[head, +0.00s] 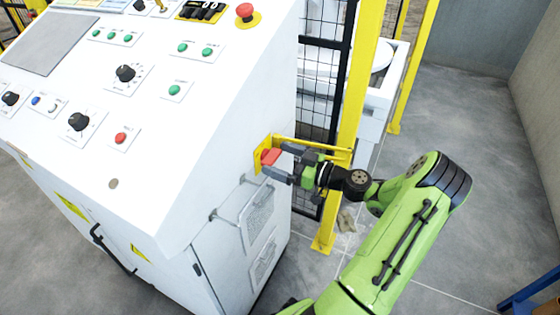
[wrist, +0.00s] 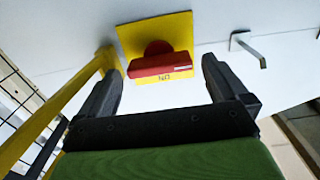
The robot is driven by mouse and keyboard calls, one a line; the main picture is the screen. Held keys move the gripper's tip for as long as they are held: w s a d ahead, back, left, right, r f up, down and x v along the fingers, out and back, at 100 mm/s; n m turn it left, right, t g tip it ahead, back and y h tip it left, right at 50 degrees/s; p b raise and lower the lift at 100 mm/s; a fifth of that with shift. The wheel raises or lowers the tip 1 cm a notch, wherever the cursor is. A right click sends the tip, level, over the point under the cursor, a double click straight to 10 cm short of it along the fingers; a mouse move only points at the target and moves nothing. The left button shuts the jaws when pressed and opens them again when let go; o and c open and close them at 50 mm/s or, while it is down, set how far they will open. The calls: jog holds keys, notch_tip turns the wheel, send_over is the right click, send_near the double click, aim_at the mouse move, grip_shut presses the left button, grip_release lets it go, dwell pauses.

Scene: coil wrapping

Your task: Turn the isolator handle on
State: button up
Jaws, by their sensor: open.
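The isolator handle is a red bar (head: 270,156) on a yellow plate (head: 259,158) on the side wall of the white cabinet. In the wrist view the red handle (wrist: 162,66) lies nearly level across the picture, on a round red hub in front of the yellow plate (wrist: 180,28). Upside-down lettering shows just below the bar. My gripper (head: 279,160) is open in front of the handle. In the wrist view my gripper's two dark fingers (wrist: 162,68) stand on either side of the bar's ends, with small gaps seen. Whether the fingertips reach past the bar's face is unclear.
A yellow bracket (head: 310,144) and yellow post (head: 350,100) with black mesh fencing stand close beside my gripper. A metal bracket (wrist: 243,42) sticks out of the cabinet wall right of the handle. The cabinet's sloped panel (head: 145,75) carries knobs and buttons. Grey floor (head: 440,120) lies clear at right.

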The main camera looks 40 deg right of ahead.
jog(key=shift+w+a, duration=0.1)
jog(key=shift+w, duration=0.15)
jog(key=c, duration=1)
jog(key=shift+m, duration=0.4)
jog(key=m+p, duration=0.2)
jog(key=m, duration=0.2)
jog(key=shift+m+p, duration=0.3)
jog(key=shift+p, duration=0.05)
jog(key=m+p, duration=0.2)
jog(key=m, duration=0.2)
jog(key=shift+d, duration=0.2)
jog(key=m+p, duration=0.2)
jog(key=m, duration=0.3)
jog(key=shift+f, duration=0.1)
jog(key=shift+d+f+m+p, duration=0.1)
jog(key=shift+f+m+p, duration=0.1)
jog(key=shift+m+p, duration=1.2)
jog(key=shift+m+b, duration=0.35)
jog(key=shift+m, duration=0.15)
